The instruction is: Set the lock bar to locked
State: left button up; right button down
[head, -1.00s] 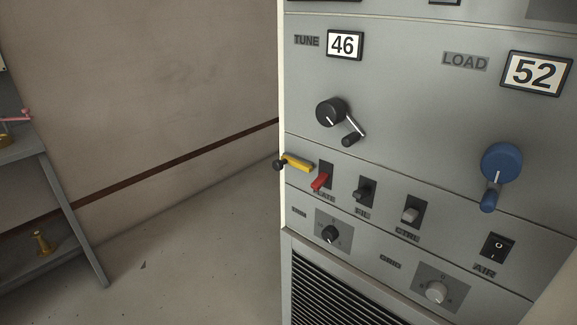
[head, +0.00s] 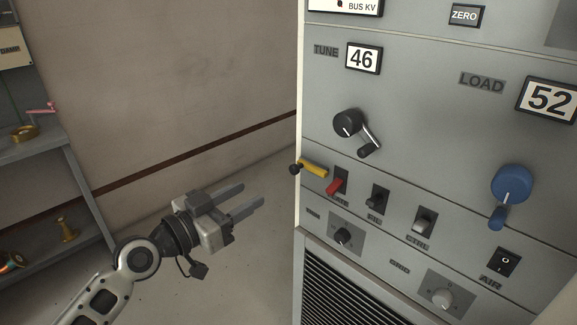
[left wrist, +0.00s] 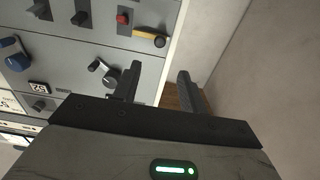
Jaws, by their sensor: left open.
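The lock bar (head: 313,167) is a yellow bar with a dark knob at its left end, at the left edge of the grey rack panel. It lies nearly level, its right end just above the red plate switch (head: 335,186). In the left wrist view the yellow lock bar (left wrist: 147,35) shows at the top, beside the red switch (left wrist: 122,19). My left gripper (head: 254,195) is open and empty, in the air left of the rack, lower in the picture than the bar and apart from it. My right gripper is not in view.
The rack front carries a black tune crank (head: 348,123), a blue load crank (head: 512,183), more switches and small knobs. A grey shelf (head: 75,180) with brass parts stands at the left. The floor between shelf and rack is clear.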

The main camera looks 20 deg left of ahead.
aim_at(292, 170)
pick_arm(q)
jog(key=p+x, duration=0.2)
jog(key=x, duration=1)
jog(key=shift+w+d, duration=0.15)
jog(key=shift+w, duration=0.05)
grip_shut()
